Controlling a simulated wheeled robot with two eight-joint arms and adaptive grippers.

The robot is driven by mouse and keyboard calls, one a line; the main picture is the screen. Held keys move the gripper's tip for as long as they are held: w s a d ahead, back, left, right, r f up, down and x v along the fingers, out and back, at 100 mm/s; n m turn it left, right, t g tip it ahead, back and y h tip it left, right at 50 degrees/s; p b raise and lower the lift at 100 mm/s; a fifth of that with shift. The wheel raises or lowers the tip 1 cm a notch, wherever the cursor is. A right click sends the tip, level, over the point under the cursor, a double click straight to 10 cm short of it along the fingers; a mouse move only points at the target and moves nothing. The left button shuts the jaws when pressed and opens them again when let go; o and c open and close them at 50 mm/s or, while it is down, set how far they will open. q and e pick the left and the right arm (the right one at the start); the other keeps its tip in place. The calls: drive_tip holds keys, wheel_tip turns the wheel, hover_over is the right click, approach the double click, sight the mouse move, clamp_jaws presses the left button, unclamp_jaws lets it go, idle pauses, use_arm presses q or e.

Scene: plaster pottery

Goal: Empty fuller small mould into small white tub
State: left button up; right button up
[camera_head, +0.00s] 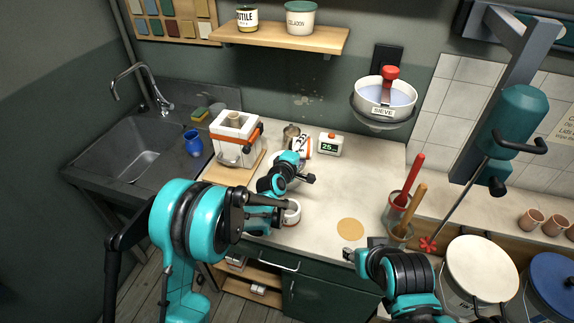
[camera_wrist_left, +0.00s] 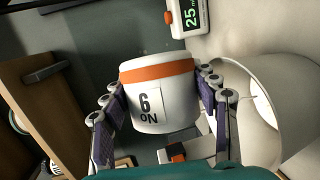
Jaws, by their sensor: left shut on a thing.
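My left gripper (camera_head: 297,158) is shut on a small white mould (camera_head: 302,146) with an orange band. In the left wrist view the mould (camera_wrist_left: 158,95) sits between both fingers, with its "No 6" marking upside down in the picture. In the head view it looks tilted, and its opening is hidden. A white round vessel (camera_wrist_left: 258,110), which may be the small white tub, is beside the held mould; my arm mostly covers it in the head view. Another small white mould or cup (camera_head: 292,213) stands near the counter's front edge. My right gripper (camera_head: 349,254) is low by that edge, its fingers unclear.
A timer (camera_head: 330,144) stands just right of the held mould. A large strapped mould (camera_head: 232,138) rests on a wooden board at the left. A sieve bowl (camera_head: 384,98) hangs at the back. The counter is clear around a tan disc (camera_head: 350,229).

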use_arm(q)
drive_tip(key=shift+a+f+b, duration=0.1)
drive_tip(key=shift+f+b, duration=0.15)
drive_tip(key=shift+b, duration=0.05)
drive_tip(key=shift+a+r+n+h+b, duration=0.25)
drive_tip(key=shift+n+h+b, duration=0.15)
drive_tip(key=shift+n, duration=0.3)
drive_tip(key=shift+r, duration=0.2)
drive_tip(key=shift+n+t+b, duration=0.3)
drive_tip(key=shift+n, duration=0.1)
